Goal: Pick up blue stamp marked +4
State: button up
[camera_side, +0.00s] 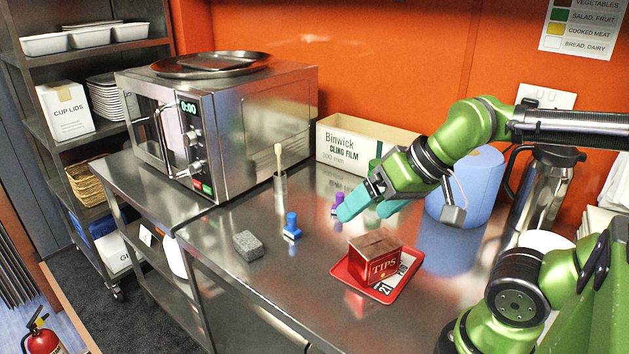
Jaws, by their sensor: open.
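A blue stamp (291,228) stands upright on the steel counter (255,295), left of my gripper; any marking on it is too small to read. A purple stamp (337,205) stands behind it to the right, close by my gripper's fingers and partly hidden by them. My gripper (364,212) has teal fingers, is open and looks empty, and hangs over the counter behind the red tips box. Whether a finger touches the purple stamp I cannot tell.
A grey sponge-like block (248,245) lies left of the blue stamp. A red tray (347,280) holds the tips box (375,258). A microwave (235,115), a cling film box (362,143), a blue roll (468,190) and a steel flask (545,190) line the back. The counter's front is clear.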

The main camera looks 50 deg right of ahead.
jog(key=c, duration=0.6)
jog(key=shift+c, duration=0.2)
jog(key=n+g+h, duration=0.2)
jog(key=n+g, duration=0.3)
jog(key=g, duration=0.2)
send_over(291, 214)
notch_tip(291, 214, down, 6)
jog(key=f, duration=1)
jog(key=shift+s+a+f, duration=0.2)
jog(key=shift+s+a, duration=0.05)
jog(key=shift+s, duration=0.1)
jog(key=shift+w+d+f, duration=0.15)
jog(key=shift+f, duration=1.4)
jog(key=shift+w+d+f, duration=0.1)
jog(key=shift+w+f, duration=0.05)
jog(key=shift+f, duration=1.4)
